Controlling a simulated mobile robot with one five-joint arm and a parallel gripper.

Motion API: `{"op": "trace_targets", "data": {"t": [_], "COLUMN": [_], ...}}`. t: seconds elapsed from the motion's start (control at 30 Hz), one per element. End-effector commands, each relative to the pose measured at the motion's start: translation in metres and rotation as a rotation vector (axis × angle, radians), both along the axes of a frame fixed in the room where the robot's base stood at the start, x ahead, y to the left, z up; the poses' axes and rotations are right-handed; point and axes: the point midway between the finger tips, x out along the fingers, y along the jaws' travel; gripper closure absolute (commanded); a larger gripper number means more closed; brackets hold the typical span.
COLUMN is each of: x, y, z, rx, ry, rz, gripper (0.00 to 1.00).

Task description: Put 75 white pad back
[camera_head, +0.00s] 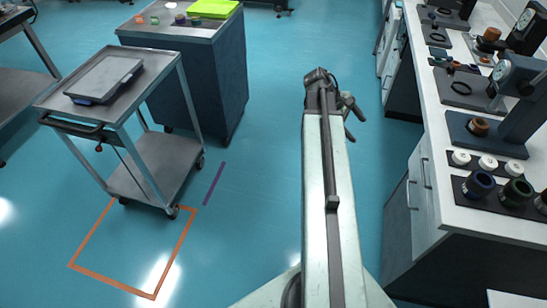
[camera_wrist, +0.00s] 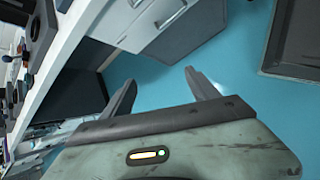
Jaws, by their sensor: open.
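Several round white pads show in the head view. Three sit in a row on a dark strip on the right counter, with the middle white pad (camera_head: 487,162) between the other two. A small white round thing (camera_head: 171,6) lies on the far cabinet's top; I cannot tell if it is a pad. No "75" marking is readable. My gripper (camera_head: 357,127) is over the floor, left of the counter and apart from all pads. In the wrist view my gripper (camera_wrist: 159,78) has its two fingers spread, with nothing between them.
The right counter (camera_head: 443,115) holds gauge stands and dark ring-shaped parts. A metal cart (camera_head: 150,92) with a grey tray (camera_head: 104,78) stands at left. Behind it is a dark cabinet (camera_head: 203,80) with small parts and a yellow stack (camera_head: 212,8). Blue floor (camera_head: 255,150) lies clear between.

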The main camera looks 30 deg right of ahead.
Motion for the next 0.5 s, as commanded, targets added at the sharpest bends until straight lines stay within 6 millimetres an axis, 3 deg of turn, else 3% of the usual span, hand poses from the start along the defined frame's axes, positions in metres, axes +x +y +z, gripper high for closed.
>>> {"op": "trace_targets", "data": {"t": [0.03, 0.1, 0.17, 0.2, 0.3, 0.4, 0.5], "x": [0.034, 0.074, 0.101, 0.115, 0.134, 0.138, 0.135], "y": [0.051, 0.121, 0.186, 0.230, 0.331, 0.409, 0.453], "z": [-0.011, -0.026, -0.037, -0.042, -0.052, -0.056, -0.057], "rx": [0.032, 0.095, 0.161, 0.211, 0.334, 0.432, 0.490], "ry": [-0.093, -0.220, -0.313, -0.363, -0.448, -0.482, -0.491], "rz": [0.001, -0.029, -0.064, -0.091, -0.171, -0.243, -0.294], "gripper": [0.31, 0.31, 0.31, 0.31, 0.31, 0.31, 0.31]}}
